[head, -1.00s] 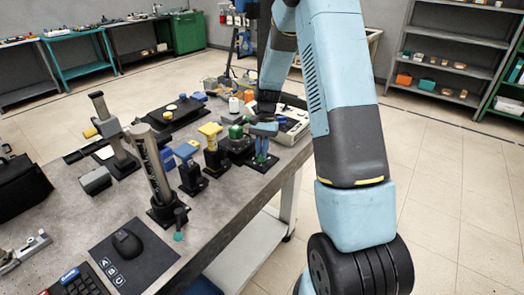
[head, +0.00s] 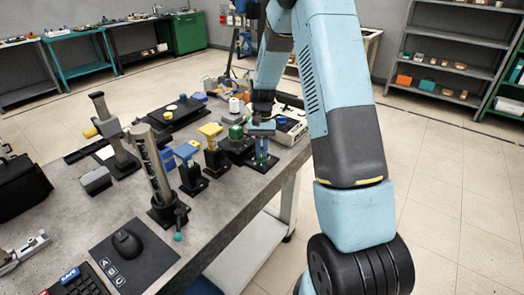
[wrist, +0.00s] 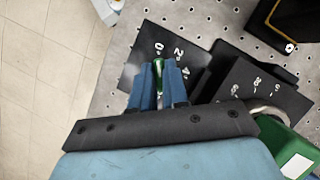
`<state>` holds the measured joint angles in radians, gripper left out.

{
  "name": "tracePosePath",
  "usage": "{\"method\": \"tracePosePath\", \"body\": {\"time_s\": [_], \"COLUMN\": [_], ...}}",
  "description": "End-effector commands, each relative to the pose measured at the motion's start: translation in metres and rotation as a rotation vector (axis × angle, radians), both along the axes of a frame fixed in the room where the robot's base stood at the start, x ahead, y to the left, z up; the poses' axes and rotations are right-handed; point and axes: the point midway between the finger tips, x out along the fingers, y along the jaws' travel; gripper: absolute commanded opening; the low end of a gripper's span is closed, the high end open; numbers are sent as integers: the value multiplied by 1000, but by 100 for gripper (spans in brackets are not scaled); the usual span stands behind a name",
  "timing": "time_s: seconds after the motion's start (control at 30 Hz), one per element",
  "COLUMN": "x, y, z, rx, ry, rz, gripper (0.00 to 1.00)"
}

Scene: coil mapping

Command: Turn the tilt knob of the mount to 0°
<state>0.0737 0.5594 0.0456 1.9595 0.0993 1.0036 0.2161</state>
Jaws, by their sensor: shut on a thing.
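The mount has a black dial plate (wrist: 138,66) with white numerals, among them a 0 and a 2, in the wrist view. A green knob part (wrist: 158,70) stands on this plate, between the blue fingertips. My gripper (wrist: 159,84) is shut on it, and the fingers hide most of it. The fingers point close to the 0 mark; the exact reading cannot be told. In the head view my gripper (head: 262,153) reaches down at the right edge of the bench, and the knob is too small to make out there.
A second black numbered plate (wrist: 262,92) with a green block (wrist: 288,148) sits close to the right of my fingers. Open floor lies beyond the bench edge.

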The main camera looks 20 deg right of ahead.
Motion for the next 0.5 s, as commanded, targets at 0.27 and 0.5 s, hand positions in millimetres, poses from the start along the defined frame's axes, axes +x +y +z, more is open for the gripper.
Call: {"method": "tracePosePath", "body": {"time_s": [0.27, 0.5], "x": [1, 1], "y": [0, 0], "z": [1, 0], "rx": [0, 0], "ry": [-4, -2], "rz": [0, 0], "gripper": [37, 39]}}
